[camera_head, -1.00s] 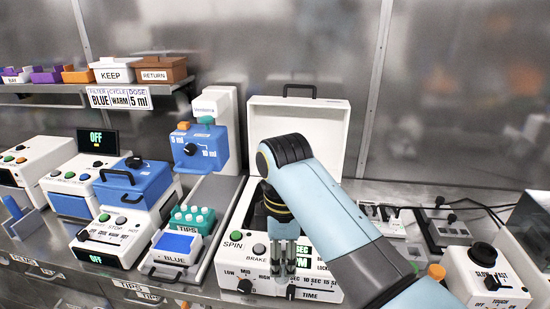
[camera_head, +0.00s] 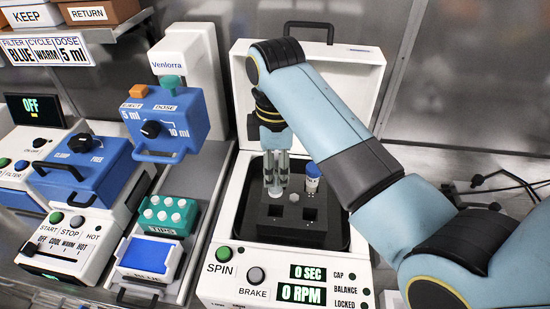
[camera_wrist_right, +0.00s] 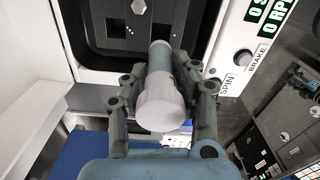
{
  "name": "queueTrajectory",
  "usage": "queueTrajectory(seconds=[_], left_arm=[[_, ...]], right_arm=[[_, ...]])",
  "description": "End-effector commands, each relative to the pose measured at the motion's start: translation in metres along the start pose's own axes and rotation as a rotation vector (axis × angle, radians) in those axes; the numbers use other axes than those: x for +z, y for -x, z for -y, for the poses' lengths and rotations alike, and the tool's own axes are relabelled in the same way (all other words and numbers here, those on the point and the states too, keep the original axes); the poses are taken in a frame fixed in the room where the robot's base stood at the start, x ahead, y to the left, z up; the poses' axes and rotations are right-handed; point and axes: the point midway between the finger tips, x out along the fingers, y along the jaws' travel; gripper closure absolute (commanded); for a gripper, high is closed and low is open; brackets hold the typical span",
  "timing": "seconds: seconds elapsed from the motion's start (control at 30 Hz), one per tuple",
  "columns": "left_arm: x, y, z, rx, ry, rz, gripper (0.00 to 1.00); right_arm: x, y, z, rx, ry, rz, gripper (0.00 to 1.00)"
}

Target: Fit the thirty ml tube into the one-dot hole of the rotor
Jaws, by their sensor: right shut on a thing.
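My right gripper (camera_head: 275,186) is shut on a tube (camera_wrist_right: 158,60) with a pale cap (camera_wrist_right: 162,107), seen from the cap end in the right wrist view. In the head view the gripper is over the left rear part of the dark rotor (camera_head: 262,225), and its fingers mostly hide the held tube. The rotor sits inside the open centrifuge and shows two square front holes. A blue-capped tube (camera_head: 313,172) stands at its right rear. The hole's dot marks are too small to tell apart in the head view. My left gripper is not in view.
The centrifuge lid (camera_head: 352,95) is raised behind the rotor. The front panel (camera_head: 235,290) has SPIN and BRAKE buttons and reads 0 SEC and 0 RPM. A green tips rack (camera_head: 168,217) and a blue dispenser (camera_head: 185,115) stand to the left.

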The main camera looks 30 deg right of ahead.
Motion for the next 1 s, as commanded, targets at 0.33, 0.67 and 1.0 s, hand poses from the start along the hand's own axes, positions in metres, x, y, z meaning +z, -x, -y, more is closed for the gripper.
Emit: queueTrajectory(seconds=[0.33,0.67,1.0], left_arm=[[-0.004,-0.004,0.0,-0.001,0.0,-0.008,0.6],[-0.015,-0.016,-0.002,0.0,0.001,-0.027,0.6],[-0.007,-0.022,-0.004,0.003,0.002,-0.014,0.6]], right_arm=[[0.0,-0.008,0.0,-0.001,-0.003,0.0,1.0],[0.0,-0.041,0.0,-0.001,-0.003,0.0,1.0],[0.0,-0.058,0.0,0.0,-0.004,0.0,1.0]])
